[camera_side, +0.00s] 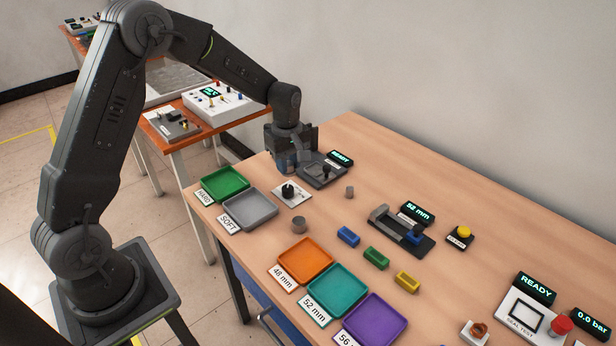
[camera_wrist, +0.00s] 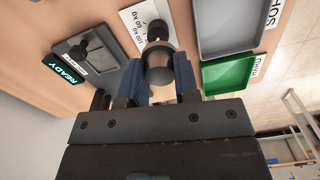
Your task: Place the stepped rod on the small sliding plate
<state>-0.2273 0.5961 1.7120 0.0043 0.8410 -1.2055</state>
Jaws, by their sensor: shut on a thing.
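My gripper (camera_wrist: 159,88) is shut on a grey stepped rod (camera_wrist: 158,62), which sits between its blue fingers in the wrist view. The rod shows a wide round end and a narrower part beyond. In the side view my gripper (camera_side: 289,163) is over the back left of the table, and the rod cannot be made out clearly there. Beside it is a dark device (camera_side: 322,172) with a READY display (camera_side: 340,158). In the wrist view this device (camera_wrist: 88,50) shows a flat grey plate and a black knob, left of the rod. I cannot tell which part slides.
Coloured blocks (camera_side: 376,258) and a measuring fixture (camera_side: 400,229) lie farther right.

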